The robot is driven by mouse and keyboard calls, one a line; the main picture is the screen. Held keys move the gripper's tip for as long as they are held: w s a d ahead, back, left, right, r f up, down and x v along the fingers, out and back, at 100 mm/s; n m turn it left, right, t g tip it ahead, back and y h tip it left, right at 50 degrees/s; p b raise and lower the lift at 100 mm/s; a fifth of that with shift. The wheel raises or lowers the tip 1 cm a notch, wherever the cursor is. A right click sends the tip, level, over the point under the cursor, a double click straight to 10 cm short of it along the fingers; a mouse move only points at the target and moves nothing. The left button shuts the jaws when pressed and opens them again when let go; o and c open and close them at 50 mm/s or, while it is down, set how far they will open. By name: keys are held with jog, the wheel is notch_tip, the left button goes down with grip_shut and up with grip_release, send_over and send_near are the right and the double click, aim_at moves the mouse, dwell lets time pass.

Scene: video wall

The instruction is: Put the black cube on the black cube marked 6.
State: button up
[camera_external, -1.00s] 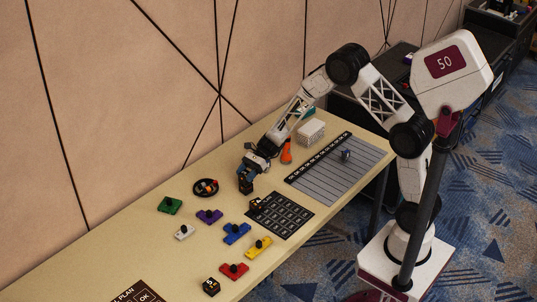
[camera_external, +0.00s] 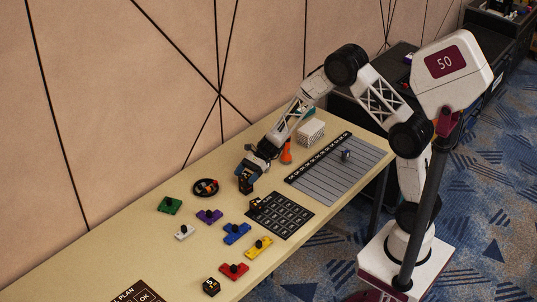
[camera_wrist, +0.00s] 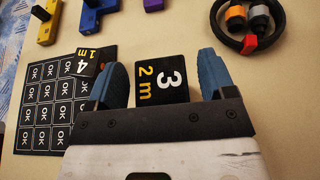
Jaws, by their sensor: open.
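My gripper (camera_wrist: 172,72) is open, with its two blue fingers either side of a black cube marked "3" and "2 m" (camera_wrist: 162,78). No hold on it shows. In the external view my gripper (camera_external: 247,178) is low over the table, left of the grey lined board. A second black cube, marked "4" and "1 m" (camera_wrist: 88,62), sits at a corner of the OK grid; it also shows in the external view (camera_external: 255,203). Another black cube (camera_external: 211,286) stands near the table's front edge; its marking is too small to read. I cannot make out a 6 on any cube.
The dark OK grid (camera_external: 285,215) lies beside my gripper. Red (camera_external: 233,271), yellow (camera_external: 258,247), blue (camera_external: 236,233), purple (camera_external: 209,216) and green (camera_external: 170,205) pieces are spread leftward. A round black ring (camera_external: 206,187) lies left of my gripper. A white stack (camera_external: 311,131) stands behind.

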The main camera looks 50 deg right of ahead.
jog(key=shift+r, duration=0.1)
jog(key=shift+d+r, duration=0.1)
jog(key=v, duration=0.7)
jog(key=shift+d, duration=0.15)
jog(key=shift+r, duration=0.15)
dwell(0.6)
jog(key=s+d+r+n+g+h, duration=0.1)
jog(key=s+d+r+n+h, duration=0.15)
jog(key=s+r+n, duration=0.45)
jog(key=s+d+r+n+h, duration=0.2)
jog(key=s+r+h, duration=0.1)
jog(key=s+r, duration=0.85)
jog(key=s+d+r+n+t+h, duration=0.1)
jog(key=s+d+r+n+h, duration=0.1)
jog(key=s, duration=0.6)
jog(key=s+d+r+n+t+h, duration=0.1)
jog(key=s+d+r+n+h, duration=0.2)
jog(key=s, duration=0.5)
jog(key=s+d+r+n+t+h, duration=0.1)
jog(key=s+d+r+n+h, duration=0.2)
jog(key=s, duration=0.6)
jog(key=shift+d+r+n+t, duration=0.2)
jog(key=shift+d+n+t, duration=0.15)
jog(key=shift+d, duration=0.9)
